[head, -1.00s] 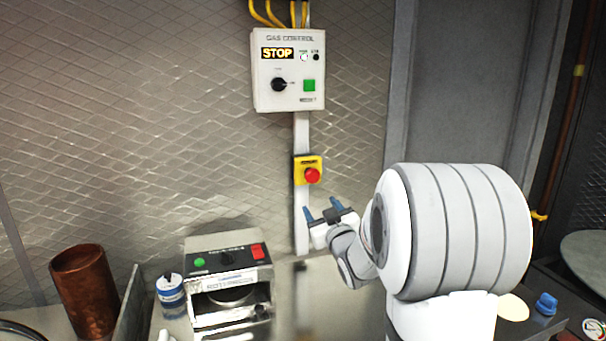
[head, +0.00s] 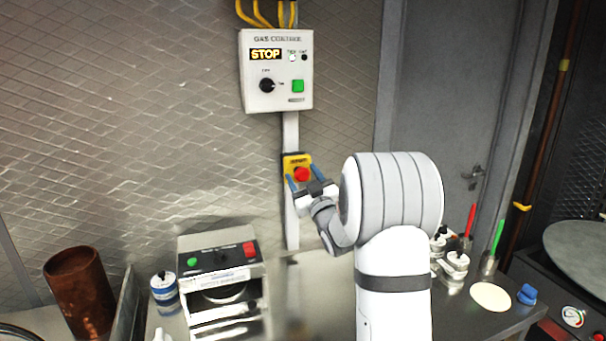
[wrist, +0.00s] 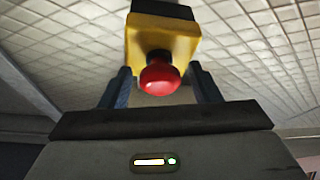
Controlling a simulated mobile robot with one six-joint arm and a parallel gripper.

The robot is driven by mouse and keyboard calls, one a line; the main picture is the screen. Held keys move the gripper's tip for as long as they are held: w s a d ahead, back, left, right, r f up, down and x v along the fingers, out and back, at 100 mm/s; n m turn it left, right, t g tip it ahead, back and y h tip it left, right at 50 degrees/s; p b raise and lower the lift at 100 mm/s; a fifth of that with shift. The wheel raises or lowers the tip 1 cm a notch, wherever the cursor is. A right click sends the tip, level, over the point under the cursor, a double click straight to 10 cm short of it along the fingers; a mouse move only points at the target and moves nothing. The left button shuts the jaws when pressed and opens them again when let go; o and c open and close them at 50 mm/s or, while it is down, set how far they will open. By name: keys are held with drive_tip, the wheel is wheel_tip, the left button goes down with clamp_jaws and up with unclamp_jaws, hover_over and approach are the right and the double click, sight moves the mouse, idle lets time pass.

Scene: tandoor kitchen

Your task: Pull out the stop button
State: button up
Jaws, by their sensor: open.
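The red stop button (head: 302,174) sits on a yellow box (head: 291,160) fixed to the wall, on the pale conduit below the gas control panel. In the wrist view the red button (wrist: 159,76) hangs from the yellow box (wrist: 163,38), between my two blue fingers and a little beyond the palm. My gripper (head: 303,179) is open in front of the box, one finger on each side of the button. In the wrist view my gripper (wrist: 160,88) shows gaps on both sides of the button; neither finger seems to touch it.
The gas control panel (head: 276,98) above shows a lit STOP sign (head: 265,55), a black knob and a green button. Below stand a metal appliance (head: 221,275), a blue-and-white jar (head: 164,292) and a copper cylinder (head: 80,291). Bottles and a flatbread (head: 490,297) are at right.

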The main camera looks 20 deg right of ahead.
drive_tip(key=shift+c, duration=0.2)
clamp_jaws()
idle(0.5)
